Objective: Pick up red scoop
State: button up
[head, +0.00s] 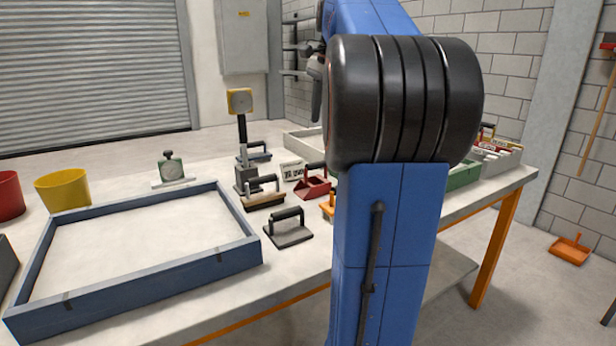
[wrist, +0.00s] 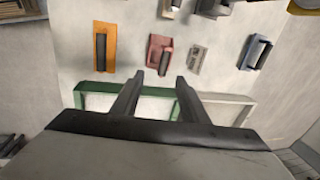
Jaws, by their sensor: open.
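The red scoop (head: 312,187) lies on the table among other hand tools, just left of my arm in the head view. It has a dark handle. In the wrist view the red scoop (wrist: 157,50) lies flat near the top centre, its handle on the right side. My gripper (wrist: 160,78) is open and empty, with its two fingers pointing toward the scoop. The fingertips appear just short of the scoop in the picture; the height between them cannot be told. In the head view my arm hides part of the table, and I cannot make out the fingers.
An orange tool (wrist: 104,47) lies left of the scoop and a small labelled block (wrist: 197,58) right of it. A dark-handled float (wrist: 256,52) lies farther right. A green-rimmed tray (wrist: 90,99) lies below the fingers. A blue-framed sandbed (head: 150,278) fills the table's left.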

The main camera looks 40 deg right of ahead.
jog(key=d, duration=0.1)
send_near(316, 163)
jog(key=shift+m, duration=0.3)
jog(key=f, duration=0.5)
jog(key=shift+w+d+f, duration=0.2)
jog(key=shift+w+d, duration=0.15)
jog(key=shift+w+f, duration=0.25)
jog(key=shift+f, duration=0.65)
jog(key=shift+w+f, duration=0.25)
jog(key=shift+f, duration=0.65)
jog(key=shift+w+f, duration=0.25)
jog(key=shift+f, duration=0.65)
grip_shut()
